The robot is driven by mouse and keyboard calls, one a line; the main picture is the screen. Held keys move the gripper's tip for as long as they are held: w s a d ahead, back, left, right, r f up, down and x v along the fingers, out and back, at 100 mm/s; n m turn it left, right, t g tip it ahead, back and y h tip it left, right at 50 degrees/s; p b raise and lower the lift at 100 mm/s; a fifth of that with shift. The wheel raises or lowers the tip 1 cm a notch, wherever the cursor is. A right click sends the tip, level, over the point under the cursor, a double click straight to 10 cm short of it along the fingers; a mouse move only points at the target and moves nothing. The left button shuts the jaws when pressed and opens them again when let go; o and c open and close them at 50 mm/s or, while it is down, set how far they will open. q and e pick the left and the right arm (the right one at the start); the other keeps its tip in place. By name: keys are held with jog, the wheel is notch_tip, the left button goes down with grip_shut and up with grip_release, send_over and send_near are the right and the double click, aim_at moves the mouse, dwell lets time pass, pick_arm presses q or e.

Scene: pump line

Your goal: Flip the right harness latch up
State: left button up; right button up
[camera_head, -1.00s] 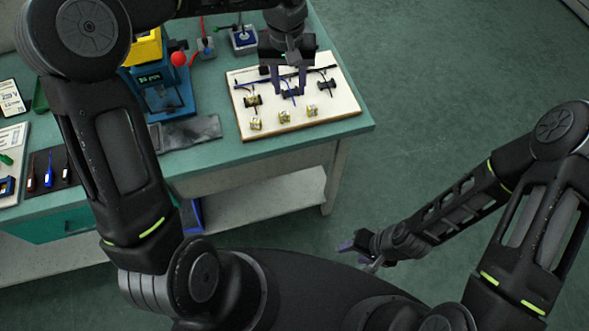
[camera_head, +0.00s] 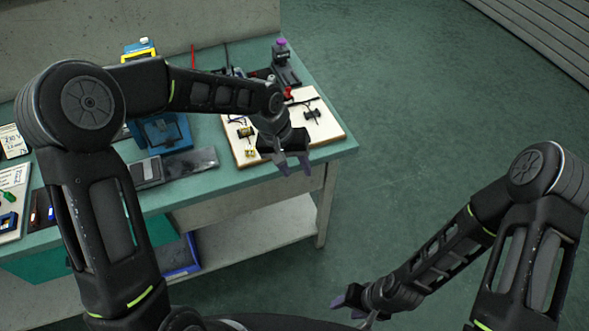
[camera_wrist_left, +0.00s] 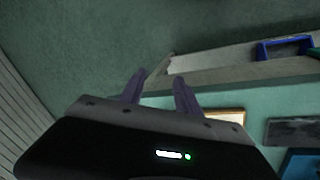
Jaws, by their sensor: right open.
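The pale harness board (camera_head: 333,132) lies on the bench near its front right corner. A black clip on its right side, apparently the right harness latch (camera_head: 312,114), is visible; whether it is up or down is too small to tell. My right gripper (camera_head: 352,308) is open, low over the floor, away from the bench.
A blue bin (camera_head: 180,258) is on the lower shelf. The floor to the right is clear.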

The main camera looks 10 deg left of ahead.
pick_arm(q)
jog(key=s+d+f+g+h, duration=0.1)
jog(key=s+d+f, duration=0.1)
jog(key=s+f, duration=0.5)
jog(key=s+d+f+h, duration=0.1)
jog(key=s+d+f, duration=0.3)
jog(key=f, duration=0.5)
jog(key=s+a+f, duration=0.1)
jog(key=s+f, duration=0.2)
jog(key=s, duration=0.3)
jog(key=s+a+f+n, duration=0.1)
jog(key=s+a+f, duration=0.1)
jog(key=s, duration=0.5)
jog(key=shift+f+y, duration=0.4)
jog(key=shift+f, duration=0.5)
jog(key=shift+s+a, duration=0.1)
